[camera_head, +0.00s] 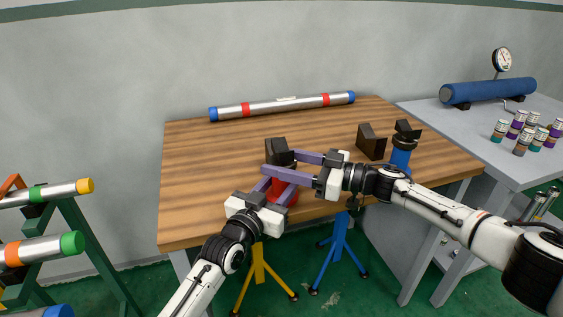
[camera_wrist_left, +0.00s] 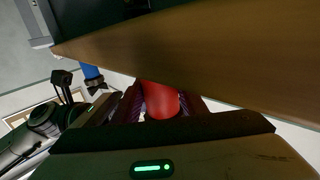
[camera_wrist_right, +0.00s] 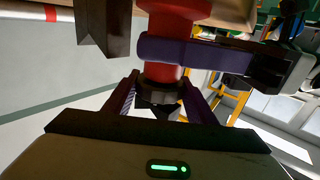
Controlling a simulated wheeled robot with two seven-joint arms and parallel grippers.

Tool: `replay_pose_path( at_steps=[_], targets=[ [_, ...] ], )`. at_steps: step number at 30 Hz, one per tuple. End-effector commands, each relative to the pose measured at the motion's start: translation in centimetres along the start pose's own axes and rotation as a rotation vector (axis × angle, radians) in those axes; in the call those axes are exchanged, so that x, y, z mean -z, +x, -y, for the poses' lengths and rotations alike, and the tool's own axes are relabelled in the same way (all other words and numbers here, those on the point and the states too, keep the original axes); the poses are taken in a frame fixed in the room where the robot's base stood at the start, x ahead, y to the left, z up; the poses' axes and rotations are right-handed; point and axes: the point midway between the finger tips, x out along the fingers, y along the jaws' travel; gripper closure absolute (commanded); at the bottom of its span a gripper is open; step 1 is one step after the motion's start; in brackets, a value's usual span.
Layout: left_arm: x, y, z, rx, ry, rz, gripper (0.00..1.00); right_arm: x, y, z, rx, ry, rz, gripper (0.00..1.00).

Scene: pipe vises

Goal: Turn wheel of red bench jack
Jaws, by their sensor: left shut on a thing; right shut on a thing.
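The red bench jack (camera_head: 292,190) stands at the front edge of the wooden bench, with a dark jaw (camera_head: 277,150) on top. My left gripper (camera_head: 272,186) reaches in from the front and is shut on the red body (camera_wrist_left: 160,101), which shows between its fingers in the left wrist view. My right gripper (camera_head: 283,164) reaches in from the right. In the right wrist view its fingers are shut on the dark ridged wheel (camera_wrist_right: 160,94) of the jack. One purple left finger (camera_wrist_right: 195,53) crosses the red body there. The wheel is hidden in the head view.
A blue jack (camera_head: 402,158) and a dark block (camera_head: 371,141) stand to the right on the bench (camera_head: 195,185). A silver pipe (camera_head: 275,106) with red bands lies at the back. A grey table (camera_head: 470,140) with a blue tank (camera_head: 490,91) is at right. A pipe rack (camera_head: 92,245) is at left.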

Motion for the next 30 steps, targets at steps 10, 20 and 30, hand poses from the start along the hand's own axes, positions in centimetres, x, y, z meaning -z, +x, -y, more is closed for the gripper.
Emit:
replay_pose_path(
  at_steps=[10, 20, 30],
  targets=[
    [0.1, 0.0, -0.3, -0.005, 0.003, -0.002, 1.0, -0.2, -0.1, -0.1, 0.009, 0.001, 0.006, 0.71],
    [0.1, 0.0, -0.3, -0.004, 0.001, -0.002, 1.0, -0.1, -0.1, 0.0, 0.01, 0.001, 0.004, 0.3],
    [0.0, 0.0, -0.2, -0.003, 0.0, -0.001, 1.0, -0.1, -1.2, -0.1, 0.008, 0.001, 0.004, 0.3]
  ],
)
